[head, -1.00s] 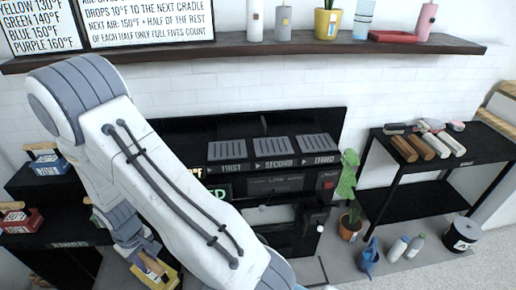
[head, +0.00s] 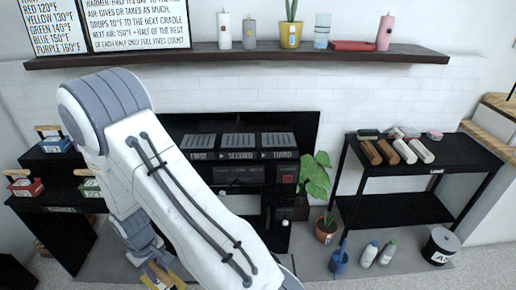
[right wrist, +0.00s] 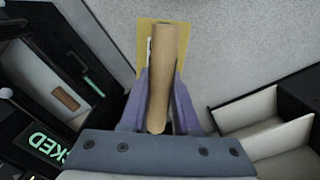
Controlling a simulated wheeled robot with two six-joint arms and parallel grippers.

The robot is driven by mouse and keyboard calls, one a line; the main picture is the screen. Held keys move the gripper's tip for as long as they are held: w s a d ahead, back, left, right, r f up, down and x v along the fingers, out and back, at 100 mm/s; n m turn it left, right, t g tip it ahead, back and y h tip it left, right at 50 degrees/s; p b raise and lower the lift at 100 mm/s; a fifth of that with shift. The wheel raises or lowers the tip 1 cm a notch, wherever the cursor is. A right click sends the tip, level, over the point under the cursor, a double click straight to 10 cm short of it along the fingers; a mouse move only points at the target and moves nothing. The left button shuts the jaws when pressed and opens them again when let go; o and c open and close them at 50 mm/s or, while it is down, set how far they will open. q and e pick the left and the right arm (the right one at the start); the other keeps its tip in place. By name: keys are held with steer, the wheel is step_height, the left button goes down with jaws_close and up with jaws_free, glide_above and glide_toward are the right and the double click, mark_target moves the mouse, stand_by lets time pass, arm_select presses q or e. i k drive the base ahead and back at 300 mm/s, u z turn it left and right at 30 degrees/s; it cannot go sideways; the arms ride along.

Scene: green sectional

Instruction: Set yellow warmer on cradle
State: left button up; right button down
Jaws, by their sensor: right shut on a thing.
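The yellow warmer (head: 178,272) shows in part at the bottom edge of the head view, below my right forearm. In the right wrist view its yellow body (right wrist: 147,50) lies behind a wooden handle (right wrist: 165,70). My right gripper (right wrist: 160,100) is shut on that handle; in the head view the gripper (head: 157,272) is low and partly cut off. Three slatted cradles stand in a row on the black unit: first (head: 201,142), second (head: 239,141) and third (head: 277,140). All three look empty. My left gripper is out of view.
Blue (head: 54,142) and red (head: 25,187) warmers stand on black steps at left, with a green one (head: 90,187) partly behind my arm. A plant (head: 315,180) stands right of the unit. A black side table (head: 455,155) stands further right.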

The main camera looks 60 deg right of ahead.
mark_target(238, 140)
steer(key=k, duration=0.15)
steer(key=z, duration=1.55)
steer(key=i, duration=0.2)
steer(key=u, duration=0.15)
